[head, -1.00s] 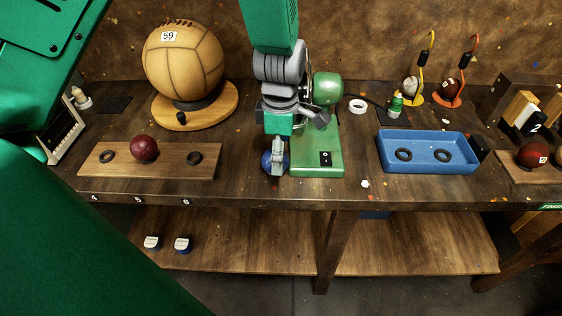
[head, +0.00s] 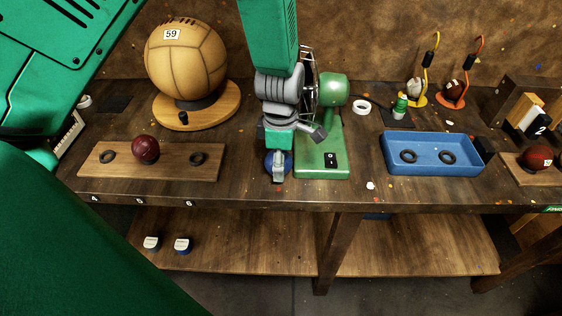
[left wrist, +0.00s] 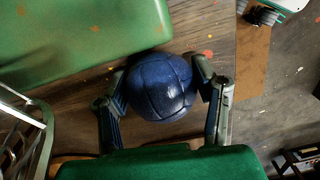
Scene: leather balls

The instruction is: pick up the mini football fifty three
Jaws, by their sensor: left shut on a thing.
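A small dark blue panelled ball (left wrist: 161,86) sits between the two fingers of my left gripper (left wrist: 160,75) in the left wrist view; the fingers touch its sides. In the head view the blue ball (head: 268,163) is mostly hidden behind my left gripper (head: 279,166), low over the bench near its front edge. I see no number on this ball. My left gripper is shut on it. My right gripper is not in view.
A green fan (head: 322,160) stands just right of the ball. A wooden plank (head: 122,168) with a dark red ball (head: 146,149) lies left. Behind it is a big tan ball (head: 187,62) marked 59. A blue tray (head: 433,168) is right.

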